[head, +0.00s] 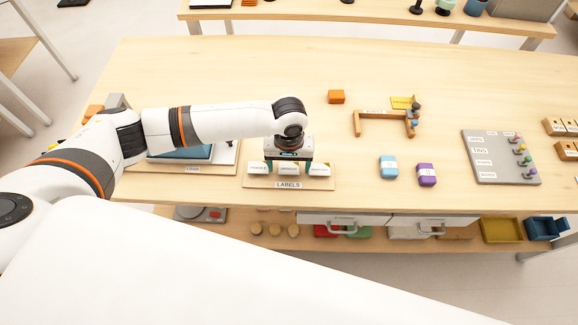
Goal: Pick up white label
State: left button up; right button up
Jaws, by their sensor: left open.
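Three white labels stand in a row on a wooden holder board (261,183) marked LABELS, near the front edge of the table. They are the left white label (258,168), the middle white label (289,169) and the right white label (319,169). Each bears small print too small to read surely. My left gripper (288,158) is right above and behind the row, pointing down, open. Its fingertips are mostly hidden, so I cannot tell whether it touches a label. My right gripper is not in view.
An orange block (336,97), a wooden frame (358,124), a blue item (388,167) and a purple item (427,174) stand to the right. A grey board with pegs (485,173) is farther right. The table's middle back (220,75) is clear.

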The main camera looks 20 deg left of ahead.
pick_arm(q)
jog(key=shift+f+p, duration=0.2)
jog(key=shift+p, duration=0.1)
dwell(0.4)
jog(key=shift+c, duration=0.6)
jog(key=c, duration=0.9)
jog(key=shift+c, duration=0.2)
